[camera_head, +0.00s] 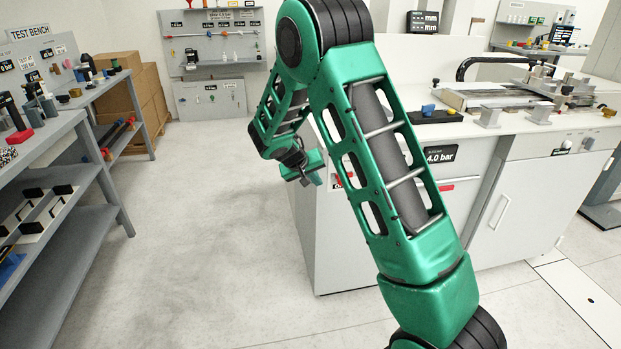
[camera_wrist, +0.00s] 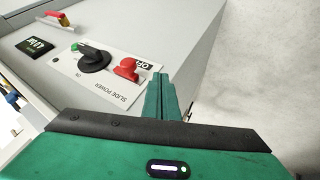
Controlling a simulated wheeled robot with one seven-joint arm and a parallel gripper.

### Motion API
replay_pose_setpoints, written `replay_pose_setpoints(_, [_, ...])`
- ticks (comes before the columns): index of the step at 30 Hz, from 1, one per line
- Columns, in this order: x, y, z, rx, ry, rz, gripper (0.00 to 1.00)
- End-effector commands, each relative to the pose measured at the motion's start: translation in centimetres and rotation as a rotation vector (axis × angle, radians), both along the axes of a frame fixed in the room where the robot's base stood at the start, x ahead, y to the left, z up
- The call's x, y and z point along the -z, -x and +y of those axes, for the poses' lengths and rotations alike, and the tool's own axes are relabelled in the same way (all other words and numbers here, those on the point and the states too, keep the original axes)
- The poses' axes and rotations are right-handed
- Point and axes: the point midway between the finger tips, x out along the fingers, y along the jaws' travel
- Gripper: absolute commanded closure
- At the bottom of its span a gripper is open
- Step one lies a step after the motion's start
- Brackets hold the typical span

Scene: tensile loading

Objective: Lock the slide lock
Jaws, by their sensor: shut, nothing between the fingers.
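A white panel labelled SLIDE POWER (camera_wrist: 112,92) is on the side of the grey cabinet in the wrist view. It carries a black rotary knob (camera_wrist: 95,59) with a green part at its edge, and a red lock-like piece (camera_wrist: 127,69) beside the knob, near an OFF label. I cannot tell for sure that the red piece is the slide lock. My gripper (camera_wrist: 160,78) is shut and empty, its fingertips just right of the red piece; contact cannot be told. In the head view my gripper (camera_head: 317,165) is beside the cabinet's left side, and my arm hides part of the panel.
The white cabinet (camera_head: 340,245) bears a machine (camera_head: 520,95) on its top. A red handle (camera_wrist: 59,19) and a dark pressure display (camera_wrist: 36,46) are farther along its side. Grey shelving (camera_head: 75,190) stands at left. The floor (camera_head: 210,240) between is clear.

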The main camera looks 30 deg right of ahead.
Motion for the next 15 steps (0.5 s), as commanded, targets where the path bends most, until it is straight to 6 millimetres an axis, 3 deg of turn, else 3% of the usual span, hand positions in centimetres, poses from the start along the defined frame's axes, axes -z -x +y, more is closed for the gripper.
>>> replay_pose_setpoints(7, [3.6,-1.2,-2.7,0.002,0.0,0.001,1.0])
replay_pose_setpoints(15, [2.7,-0.5,-5.7,0.0,-0.001,-0.002,1.0])
